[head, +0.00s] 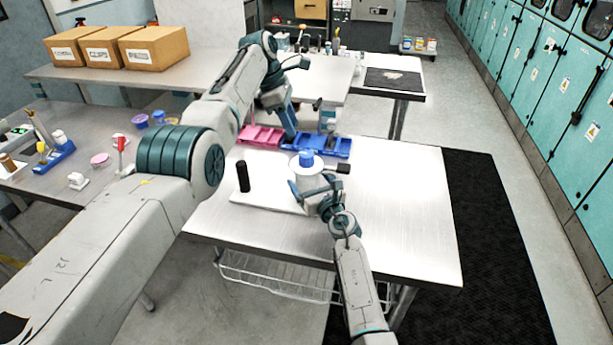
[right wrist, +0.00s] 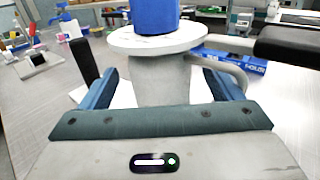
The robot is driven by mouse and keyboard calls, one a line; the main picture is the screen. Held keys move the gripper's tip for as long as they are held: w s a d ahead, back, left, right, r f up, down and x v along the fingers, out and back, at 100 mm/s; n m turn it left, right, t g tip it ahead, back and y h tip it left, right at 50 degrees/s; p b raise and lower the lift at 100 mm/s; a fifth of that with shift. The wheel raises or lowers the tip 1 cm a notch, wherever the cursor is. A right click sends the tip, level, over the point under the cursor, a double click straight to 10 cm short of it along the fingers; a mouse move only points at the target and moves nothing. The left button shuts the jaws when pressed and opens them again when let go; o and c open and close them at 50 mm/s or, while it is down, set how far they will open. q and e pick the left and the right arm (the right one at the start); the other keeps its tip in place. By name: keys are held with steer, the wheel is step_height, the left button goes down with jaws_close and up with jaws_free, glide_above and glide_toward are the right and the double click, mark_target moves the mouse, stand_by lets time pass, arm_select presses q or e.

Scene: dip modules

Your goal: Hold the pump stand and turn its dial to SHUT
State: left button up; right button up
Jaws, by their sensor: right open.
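The pump stand (head: 265,193) is a white base plate with a black upright post (head: 243,177) and a pale round column with a flange. A blue dial (head: 306,158) tops the column, and a black bar (head: 343,168) sticks out to its right. In the right wrist view, the column (right wrist: 158,85) stands between the spread blue fingers of my right gripper (right wrist: 162,90), with gaps beside it. The dial's lower part (right wrist: 157,15) shows above; I see no markings. My left gripper (head: 290,132) points down behind the stand, near the trays, apart from the dial; its finger gap is unclear.
A pink tray (head: 262,136) and a blue tray (head: 335,147) lie along the table's back edge. The steel table (head: 400,215) is clear to the right and front. A side table (head: 85,185) at left holds small items. Teal lockers (head: 545,85) line the right.

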steer(key=shift+x, duration=1.6)
steer(key=c, duration=1.3)
